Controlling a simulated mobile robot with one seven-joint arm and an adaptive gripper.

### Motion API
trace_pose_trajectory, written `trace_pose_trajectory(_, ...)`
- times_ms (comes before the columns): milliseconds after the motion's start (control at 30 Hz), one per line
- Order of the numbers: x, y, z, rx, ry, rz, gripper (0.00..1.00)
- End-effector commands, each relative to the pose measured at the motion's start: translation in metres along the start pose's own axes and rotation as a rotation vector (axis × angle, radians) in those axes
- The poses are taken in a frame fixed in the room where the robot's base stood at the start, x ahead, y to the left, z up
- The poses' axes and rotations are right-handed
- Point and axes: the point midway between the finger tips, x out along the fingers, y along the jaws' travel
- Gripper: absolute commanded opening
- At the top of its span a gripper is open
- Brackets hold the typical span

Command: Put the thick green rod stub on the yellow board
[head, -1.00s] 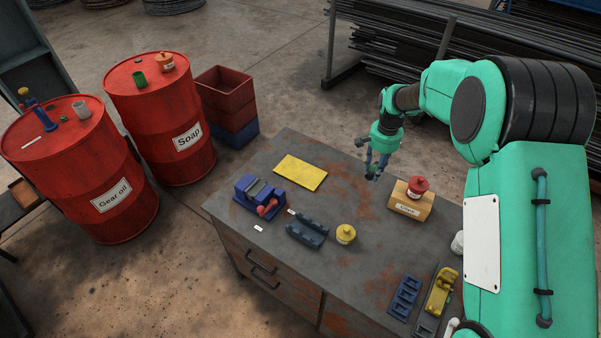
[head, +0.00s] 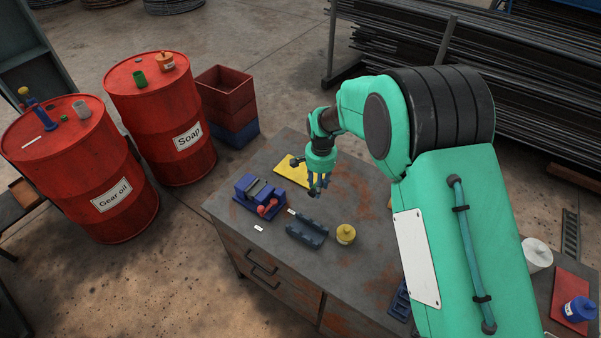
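A thick green cylinder (head: 139,79) stands upright on top of the red drum labelled Soap. A smaller green piece (head: 63,118) lies on the drum labelled Gear oil. The flat yellow board (head: 284,170) lies on the grey workbench, its right part hidden behind my gripper. My gripper (head: 317,192) points down over the bench, by the board's right end in the picture. Its fingers look apart, with nothing visible between them. It is well to the right of both drums.
The Soap drum (head: 160,125) also bears an orange pot (head: 167,63). The Gear oil drum (head: 80,180) bears a grey cup and a blue tool. A blue vice (head: 258,194), dark V-block (head: 306,231) and yellow pot (head: 346,234) stand on the bench. Crates (head: 226,95) stand behind.

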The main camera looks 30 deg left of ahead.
Motion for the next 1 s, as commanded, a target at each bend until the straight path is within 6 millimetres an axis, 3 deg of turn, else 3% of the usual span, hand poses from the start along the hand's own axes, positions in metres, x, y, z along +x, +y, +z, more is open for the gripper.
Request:
trace_pose_trajectory(200, 0.055, -0.001, 0.0, -0.001, 0.0, 0.0, 0.0)
trace_pose_trajectory(400, 0.083, -0.001, -0.001, -0.001, 0.002, -0.002, 0.0)
trace_pose_trajectory(1000, 0.091, -0.003, -0.003, -0.001, 0.002, -0.002, 0.0)
